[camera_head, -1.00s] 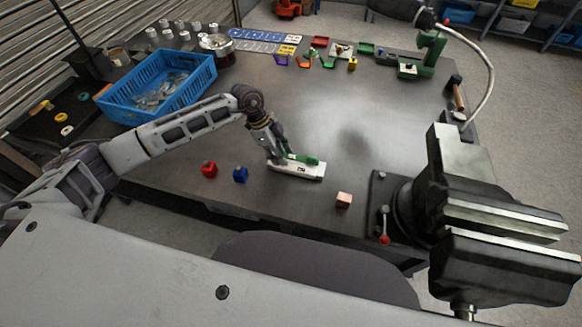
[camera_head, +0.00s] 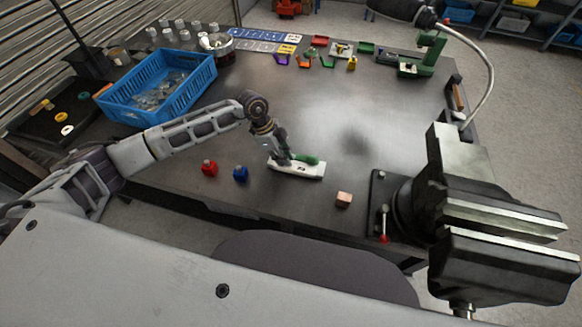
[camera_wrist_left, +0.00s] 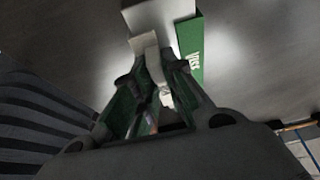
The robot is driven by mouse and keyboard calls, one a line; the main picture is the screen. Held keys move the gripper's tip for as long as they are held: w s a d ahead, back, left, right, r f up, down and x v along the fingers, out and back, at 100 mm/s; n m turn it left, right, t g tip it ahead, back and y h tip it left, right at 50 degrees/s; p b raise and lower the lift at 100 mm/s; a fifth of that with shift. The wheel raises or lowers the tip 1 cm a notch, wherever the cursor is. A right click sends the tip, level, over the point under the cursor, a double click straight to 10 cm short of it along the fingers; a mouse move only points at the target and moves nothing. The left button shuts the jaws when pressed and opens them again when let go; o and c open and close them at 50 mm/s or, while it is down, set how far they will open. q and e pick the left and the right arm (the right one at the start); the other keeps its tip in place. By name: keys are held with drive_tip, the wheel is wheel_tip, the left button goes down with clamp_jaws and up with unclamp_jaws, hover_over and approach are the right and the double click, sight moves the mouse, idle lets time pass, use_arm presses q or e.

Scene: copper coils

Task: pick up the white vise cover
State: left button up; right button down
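The white vise cover (camera_head: 312,172) lies on the near part of the dark table, with a green part (camera_head: 306,159) along its far side. In the left wrist view, the white cover (camera_wrist_left: 160,14) is at the top, beside a green face (camera_wrist_left: 191,50) with white lettering. My left gripper (camera_head: 279,159) is low at the cover's left end. In the left wrist view, my left gripper's fingers (camera_wrist_left: 152,92) flank a pale piece. I cannot tell whether they are closed on it. My right gripper is not in view.
A red object (camera_head: 209,169), a blue object (camera_head: 240,174) and a pale wooden cube (camera_head: 344,199) lie nearby. A large vise (camera_head: 490,215) stands at the right. A blue crate (camera_head: 190,90) is at the left. The table's middle is clear.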

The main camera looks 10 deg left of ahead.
use_arm(q)
clamp_jaws()
wheel_tip(320, 180, up, 10)
drive_tip(key=shift+b, duration=0.35)
drive_tip(key=shift+r, duration=0.15)
idle(1.8)
